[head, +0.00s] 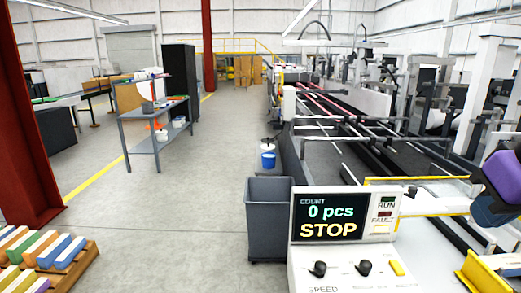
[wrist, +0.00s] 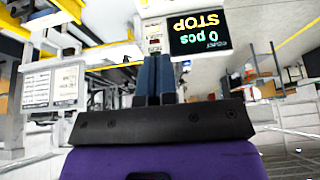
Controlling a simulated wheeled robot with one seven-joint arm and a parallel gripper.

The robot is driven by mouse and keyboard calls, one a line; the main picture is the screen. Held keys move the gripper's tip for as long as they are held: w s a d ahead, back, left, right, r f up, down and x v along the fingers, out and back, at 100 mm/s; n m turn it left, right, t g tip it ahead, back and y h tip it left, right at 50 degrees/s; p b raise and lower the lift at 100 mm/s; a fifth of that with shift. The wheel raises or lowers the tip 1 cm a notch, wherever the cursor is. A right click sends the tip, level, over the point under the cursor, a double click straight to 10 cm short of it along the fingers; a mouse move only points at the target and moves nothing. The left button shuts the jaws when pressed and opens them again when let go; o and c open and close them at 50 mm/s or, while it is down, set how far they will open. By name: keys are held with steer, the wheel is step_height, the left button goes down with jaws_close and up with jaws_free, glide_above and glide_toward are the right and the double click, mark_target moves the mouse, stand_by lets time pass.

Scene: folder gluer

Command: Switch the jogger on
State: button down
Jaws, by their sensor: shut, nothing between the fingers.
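The control panel (head: 352,262) stands at the bottom right of the head view. Its dark screen (head: 331,217) reads "COUNT 0 pcs STOP" and also shows upside down in the wrist view (wrist: 199,33). Below the screen are two black knobs, a left one (head: 318,269) above the word SPEED and a right one (head: 364,267), and a yellow control (head: 397,268). I cannot tell which control is the jogger's. My gripper (wrist: 157,58) is shut and empty, its blue fingers pointing toward the machine.
The folder gluer's rails (head: 345,110) run back on the right. The middle floor is clear.

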steer(key=shift+w, duration=0.15)
steer(key=g, duration=0.5)
glide_above(400, 270)
step_height(400, 270, down, 17)
step_height(400, 270, down, 14)
stand_by(0.8)
